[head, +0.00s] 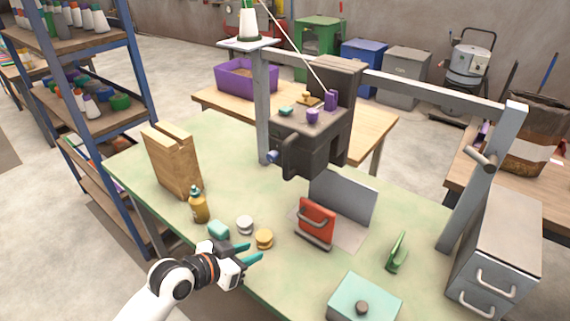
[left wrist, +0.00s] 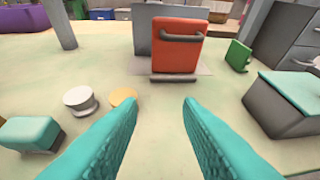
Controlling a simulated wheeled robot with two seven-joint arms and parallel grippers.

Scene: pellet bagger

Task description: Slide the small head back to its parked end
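The small head, a dark grey box (head: 325,145), hangs on a grey rail (head: 430,88) close to the left post (head: 263,105). It has a dark handle (head: 289,155) and a blue knob (head: 272,156) on its front left. Small purple and green pieces sit on its top. My left gripper (head: 252,253) is open and empty, with teal fingers. It is low over the bench's front edge, well below and in front of the head. In the left wrist view the fingers (left wrist: 160,103) are apart with nothing between them. My right gripper is out of view.
On the bench (head: 265,190) stand an orange block with a handle (head: 316,222), a grey plate (head: 343,196), a yellow disc (head: 264,238), a white disc (head: 245,224), a bottle (head: 199,206), a wooden block (head: 173,163) and a teal-lidded box (head: 365,300). A right post (head: 485,175) bears the rail.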

